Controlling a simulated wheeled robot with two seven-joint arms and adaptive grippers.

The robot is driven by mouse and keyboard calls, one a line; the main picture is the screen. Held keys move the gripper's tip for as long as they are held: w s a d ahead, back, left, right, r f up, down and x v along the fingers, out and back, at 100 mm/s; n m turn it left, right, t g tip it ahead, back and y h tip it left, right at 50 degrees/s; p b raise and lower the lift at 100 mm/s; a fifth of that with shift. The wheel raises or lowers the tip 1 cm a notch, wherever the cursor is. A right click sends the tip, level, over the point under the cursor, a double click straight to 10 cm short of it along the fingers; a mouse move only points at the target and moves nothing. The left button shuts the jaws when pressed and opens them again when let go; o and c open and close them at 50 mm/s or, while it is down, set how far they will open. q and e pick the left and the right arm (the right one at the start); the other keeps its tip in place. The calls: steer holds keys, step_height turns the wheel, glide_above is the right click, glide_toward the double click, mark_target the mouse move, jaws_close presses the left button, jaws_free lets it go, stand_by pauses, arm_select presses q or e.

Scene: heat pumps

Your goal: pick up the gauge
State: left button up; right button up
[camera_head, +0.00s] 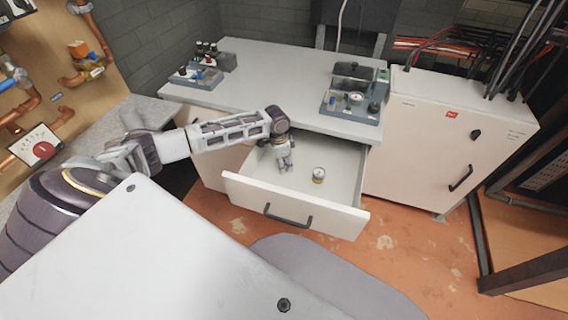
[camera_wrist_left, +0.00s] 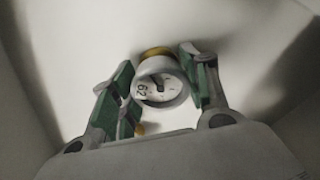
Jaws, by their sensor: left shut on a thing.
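My left gripper (camera_head: 285,166) reaches down into the open drawer (camera_head: 338,215). In the left wrist view its two green-padded fingers (camera_wrist_left: 158,95) are shut on a round gauge (camera_wrist_left: 175,92) with a white dial, dark markings and a brass-coloured part. In the head view this held gauge is too small or hidden to make out at the fingertips. Another round gauge (camera_head: 319,174) with a pale face and brass-coloured base is on the drawer floor, to the right of the gripper and apart from it. My right gripper is not in view.
The drawer's walls and front panel with a dark handle (camera_head: 288,216) surround the gripper. The white worktop (camera_head: 290,75) overhangs behind, carrying grey fixtures (camera_head: 352,98). A white cabinet (camera_head: 440,140) stands right. A pipe board (camera_head: 45,80) is at left.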

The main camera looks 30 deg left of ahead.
arm_select(q)
steer(key=shift+r, duration=0.15)
steer(key=shift+r, duration=0.6)
step_height(320, 180, up, 8)
steer(key=shift+f+p, duration=0.15)
steer(key=shift+p, duration=0.45)
steer(key=shift+r, duration=0.45)
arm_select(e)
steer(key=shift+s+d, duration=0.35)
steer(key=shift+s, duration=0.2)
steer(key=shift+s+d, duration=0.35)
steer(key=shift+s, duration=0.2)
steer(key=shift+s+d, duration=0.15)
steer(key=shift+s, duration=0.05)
arm_select(q)
steer(key=shift+n, duration=0.4)
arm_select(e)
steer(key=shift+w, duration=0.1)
